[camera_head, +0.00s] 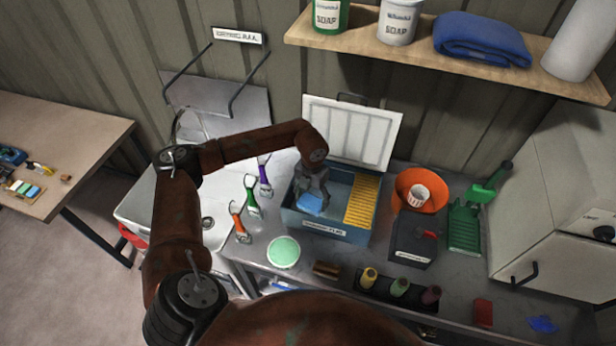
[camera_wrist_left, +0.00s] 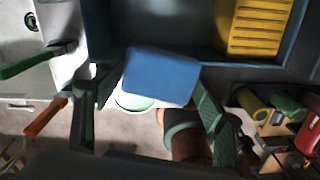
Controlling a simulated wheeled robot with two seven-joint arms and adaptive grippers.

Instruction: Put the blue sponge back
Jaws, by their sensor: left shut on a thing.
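The blue sponge (camera_head: 309,204) is held in my left gripper (camera_head: 313,188), over the inside of a blue-grey tub. The sponge also shows in the left wrist view (camera_wrist_left: 160,77), pale-edged and slightly tilted between the two fingers. The tub (camera_head: 322,229) has a label on its front and a yellow ribbed board (camera_head: 362,200) in its right part. A white lid or panel (camera_head: 352,135) stands upright behind it. I cannot tell whether the sponge touches the tub floor. My right gripper is not in view.
A round pale-green pad (camera_head: 284,251) lies in front. A shelf (camera_head: 450,57) hangs above.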

